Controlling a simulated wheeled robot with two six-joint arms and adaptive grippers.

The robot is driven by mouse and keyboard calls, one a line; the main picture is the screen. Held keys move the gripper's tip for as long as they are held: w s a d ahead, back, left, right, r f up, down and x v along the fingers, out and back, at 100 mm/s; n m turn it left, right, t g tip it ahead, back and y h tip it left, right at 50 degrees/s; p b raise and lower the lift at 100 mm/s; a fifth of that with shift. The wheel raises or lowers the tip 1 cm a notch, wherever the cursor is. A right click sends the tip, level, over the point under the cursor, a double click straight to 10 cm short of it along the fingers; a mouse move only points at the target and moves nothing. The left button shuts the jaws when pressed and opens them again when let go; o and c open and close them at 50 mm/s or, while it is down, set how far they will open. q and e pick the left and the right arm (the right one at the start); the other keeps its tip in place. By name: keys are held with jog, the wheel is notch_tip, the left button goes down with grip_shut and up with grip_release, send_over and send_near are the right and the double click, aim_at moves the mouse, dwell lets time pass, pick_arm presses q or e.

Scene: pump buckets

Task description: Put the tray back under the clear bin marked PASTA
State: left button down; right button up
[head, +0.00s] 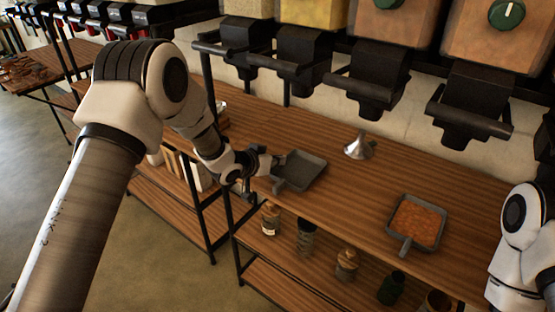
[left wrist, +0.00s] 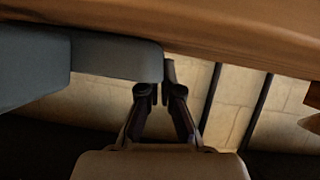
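A dark grey empty tray (head: 306,170) with a short handle is at the shelf's front left edge, below the dispensers. It fills the left of the left wrist view (left wrist: 115,57). My left gripper (head: 268,164) is at the tray's left side. In the left wrist view my fingers (left wrist: 160,92) are close together by the tray's end; whether they pinch it is unclear. A second tray (head: 416,222) holding orange contents rests on the shelf at the right. Clear bins (head: 389,23) show only their lower parts; no PASTA marking is readable. My right gripper is out of view.
Black dispenser spouts (head: 368,80) hang over the back of the shelf. A metal funnel (head: 359,147) stands between the trays. Jars (head: 346,264) sit on the lower shelf. My right arm shows at the right edge. The wooden surface (head: 340,190) between the trays is clear.

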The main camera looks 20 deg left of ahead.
pick_arm(q)
jog(key=c, duration=1.2)
grip_release()
jog(key=shift+c, duration=0.2)
jog(key=v, duration=1.2)
jog(key=s+d+f+n+g+y, duration=0.1)
jog(key=s+f+g, duration=0.2)
jog(key=s+f, duration=0.55)
jog(key=s+f+n+g+y, duration=0.1)
jog(key=s+f+g+y, duration=0.15)
jog(key=s+f, duration=0.6)
jog(key=s+f+g+y, duration=0.1)
jog(key=s+f+g, duration=0.2)
jog(key=s+f, duration=0.3)
jog(key=s+a+f+n+g, duration=0.1)
jog(key=s+f+g, duration=0.2)
jog(key=s, duration=1)
notch_tip(320, 180, down, 3)
jog(key=shift+s+f+y, duration=0.2)
jog(key=shift+y, duration=0.15)
